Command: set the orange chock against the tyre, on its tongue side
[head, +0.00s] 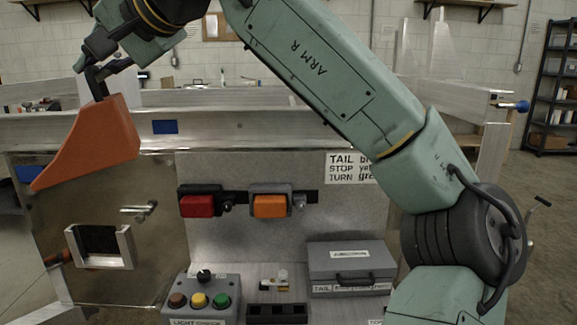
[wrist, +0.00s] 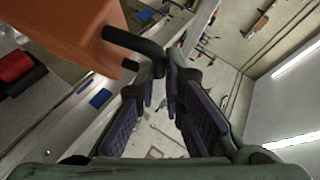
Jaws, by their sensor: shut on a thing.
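The orange chock (head: 100,138) hangs in the air at the left of the head view, a wedge with its thin end down to the left. My gripper (head: 97,76) is above it, shut on its black handle. In the wrist view the chock (wrist: 55,35) fills the upper left, and its bent black handle (wrist: 137,42) runs to the fingertips of my gripper (wrist: 163,78). I cannot make out the tyre or the trailer tongue in either view.
Aluminium rails (head: 285,128) run across behind the chock. Below are a metal panel with a square bracket (head: 103,262), a red lamp (head: 197,204), an orange lamp (head: 269,204), a button box (head: 202,299) and a grey case (head: 350,262). Shelving (head: 552,95) stands far right.

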